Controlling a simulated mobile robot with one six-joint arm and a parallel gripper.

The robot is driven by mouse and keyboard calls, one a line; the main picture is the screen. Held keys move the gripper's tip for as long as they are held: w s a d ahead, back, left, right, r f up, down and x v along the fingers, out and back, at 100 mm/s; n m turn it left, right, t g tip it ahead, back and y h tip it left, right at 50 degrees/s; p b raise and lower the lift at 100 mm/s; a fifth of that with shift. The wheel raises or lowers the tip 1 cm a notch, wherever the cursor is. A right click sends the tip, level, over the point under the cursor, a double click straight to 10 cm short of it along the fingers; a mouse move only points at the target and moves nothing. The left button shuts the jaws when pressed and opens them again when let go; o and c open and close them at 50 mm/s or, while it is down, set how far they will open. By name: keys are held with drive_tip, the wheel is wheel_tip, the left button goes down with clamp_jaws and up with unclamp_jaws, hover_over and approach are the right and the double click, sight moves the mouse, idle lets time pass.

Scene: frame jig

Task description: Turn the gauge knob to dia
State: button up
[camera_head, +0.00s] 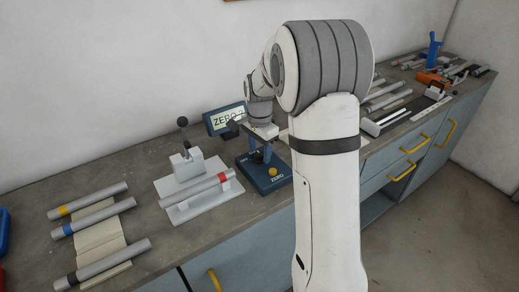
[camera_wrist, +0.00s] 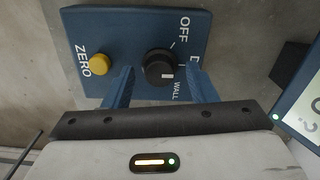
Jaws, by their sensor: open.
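The blue gauge box (camera_wrist: 125,25) lies below my gripper in the wrist view, with a round black knob (camera_wrist: 156,63) and a yellow ZERO button (camera_wrist: 99,64). The labels OFF and WALL show beside the knob. A label starting with D is partly covered by my right finger. A white mark sits on the knob's lower right part; which label it points at is unclear. My gripper (camera_wrist: 159,75) is open, its two blue fingers on either side of the knob; contact is not clear. In the head view the gauge box (camera_head: 283,182) is partly hidden by my gripper (camera_head: 260,154).
Banded tubes lie on a cloth (camera_head: 100,234) farther left. More tubes and tools lie along the bench at right.

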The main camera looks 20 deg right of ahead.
sight(260, 153)
wheel_tip(260, 153, up, 8)
drive_tip(key=shift+f, duration=0.1)
idle(0.4)
idle(0.4)
